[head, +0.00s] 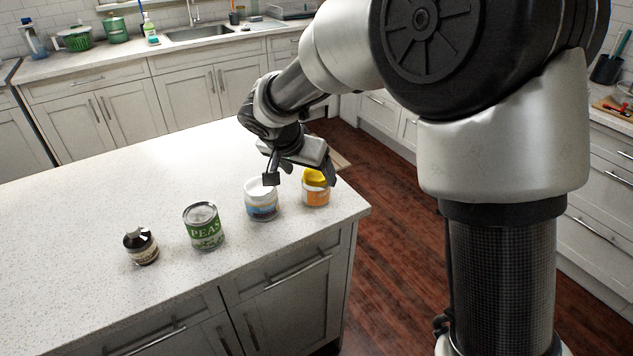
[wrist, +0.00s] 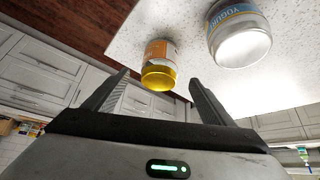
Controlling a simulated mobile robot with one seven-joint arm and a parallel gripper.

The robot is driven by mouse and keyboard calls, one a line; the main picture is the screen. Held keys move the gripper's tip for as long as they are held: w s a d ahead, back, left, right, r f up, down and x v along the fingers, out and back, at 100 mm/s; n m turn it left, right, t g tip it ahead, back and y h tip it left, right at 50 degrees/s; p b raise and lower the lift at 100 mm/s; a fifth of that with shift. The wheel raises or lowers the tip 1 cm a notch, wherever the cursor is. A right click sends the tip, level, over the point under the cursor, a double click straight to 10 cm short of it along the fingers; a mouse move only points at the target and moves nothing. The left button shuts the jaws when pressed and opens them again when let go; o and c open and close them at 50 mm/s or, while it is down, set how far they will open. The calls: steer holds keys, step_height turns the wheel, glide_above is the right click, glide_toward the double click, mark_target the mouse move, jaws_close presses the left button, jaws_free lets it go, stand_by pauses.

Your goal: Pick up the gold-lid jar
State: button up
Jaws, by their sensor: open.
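The gold-lid jar (head: 316,188) stands upright near the right corner of the white island counter, with a yellow-gold lid and an orange and white label. In the wrist view the jar (wrist: 159,66) appears between my two fingers, a little beyond their tips. My gripper (head: 300,178) is open and empty above and beside the jar. In the head view it partly covers the lid and also overlaps the white-lid yogurt jar. The open fingers show in the wrist view (wrist: 158,78), with the lid toward me.
The white-lid yogurt jar (head: 261,200) stands close to the left of the gold-lid jar; it also shows in the wrist view (wrist: 240,38).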

mark_target(316, 184)
steer(key=x, duration=0.8)
steer(key=shift+s, duration=0.15)
steer(key=c, duration=1.2)
